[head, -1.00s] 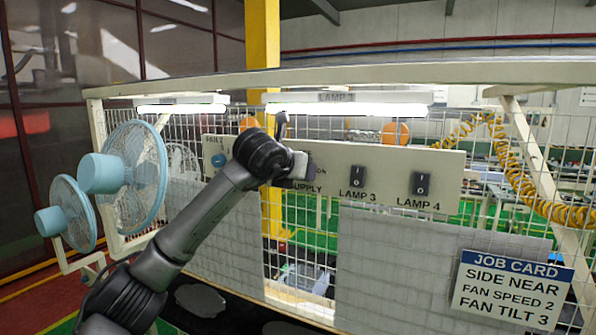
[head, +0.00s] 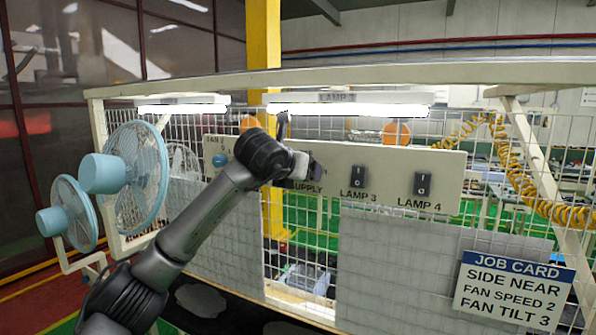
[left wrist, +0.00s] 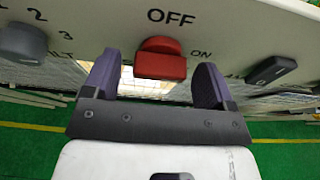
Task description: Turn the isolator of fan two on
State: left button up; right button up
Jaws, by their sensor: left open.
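A red rotary knob (left wrist: 160,65) sits on the cream panel in the left wrist view, with OFF printed above it and ON to its right. Its exact pointing direction is hard to tell. My left gripper (left wrist: 155,70) is open, with one dark purple finger on each side of the red knob; contact is not clear. In the head view my left gripper (head: 308,166) is at the panel (head: 330,160), above the word SUPPLY, and my arm hides the panel between there and the FAN 2 label (head: 215,140). My right gripper is not in view.
A grey knob (left wrist: 22,44) marked 1, 2, 3 is left of the red one, and a dark knob (left wrist: 271,70) is to its right. LAMP 3 (head: 360,175) and LAMP 4 (head: 422,184) switches are further right. Blue fans (head: 135,175) stand left; a job card (head: 512,290) hangs lower right.

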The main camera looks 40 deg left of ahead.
pick_arm(q)
jog(key=shift+s, duration=0.1)
jog(key=b+v, duration=0.5)
jog(key=v, duration=0.8)
jog(key=shift+s, duration=0.35)
jog(key=shift+r, duration=0.1)
